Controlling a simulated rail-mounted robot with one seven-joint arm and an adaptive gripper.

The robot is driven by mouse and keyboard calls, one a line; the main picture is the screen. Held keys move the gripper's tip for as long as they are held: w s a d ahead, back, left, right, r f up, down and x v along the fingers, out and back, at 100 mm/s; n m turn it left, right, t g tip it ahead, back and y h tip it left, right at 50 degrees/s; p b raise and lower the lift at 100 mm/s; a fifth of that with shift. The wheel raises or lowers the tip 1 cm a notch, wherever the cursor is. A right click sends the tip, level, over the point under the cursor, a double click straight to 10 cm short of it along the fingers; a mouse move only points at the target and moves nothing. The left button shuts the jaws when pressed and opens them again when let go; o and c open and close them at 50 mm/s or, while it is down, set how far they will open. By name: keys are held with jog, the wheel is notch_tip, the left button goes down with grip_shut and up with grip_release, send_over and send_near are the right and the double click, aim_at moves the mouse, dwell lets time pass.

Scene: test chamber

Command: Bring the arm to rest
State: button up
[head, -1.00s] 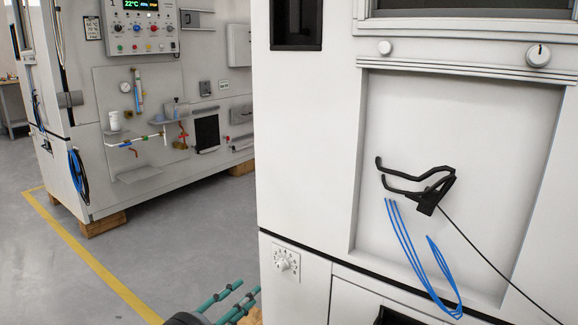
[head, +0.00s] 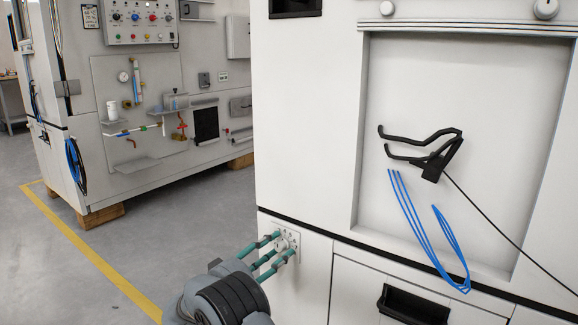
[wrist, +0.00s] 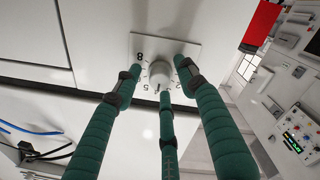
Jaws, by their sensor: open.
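My gripper (head: 279,246) has three teal, ribbed fingers with dark bands, spread open. In the head view it is at the lower middle, in front of the white cabinet's lower left panel. Nothing is clearly gripped; I cannot tell whether a fingertip touches the knob or plate. In the head view the fingers hide much of the knob. My grey wrist is below the fingers.
A black hook (head: 430,155) and blue cable loops (head: 420,225) hang in the cabinet's recess, with a thin black cable running down right. A dark drawer handle (head: 412,305) is at lower right. Open grey floor (head: 60,265) with a yellow line lies left, before another cabinet (head: 160,185).

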jog(key=m+b, duration=0.1)
jog(key=m, duration=0.3)
jog(key=shift+f+m+b, duration=0.1)
jog(key=shift+m+b, duration=0.2)
jog(key=shift+m, duration=0.1)
jog(key=m, duration=0.3)
jog(key=shift+s+a+r+m, duration=0.1)
jog(key=shift+a+r+m, duration=0.1)
jog(key=shift+m, duration=0.3)
jog(key=shift+s+a, duration=0.4)
jog(key=shift+s, duration=0.2)
jog(key=shift+s+a+f, duration=0.1)
jog(key=shift+a, duration=0.05)
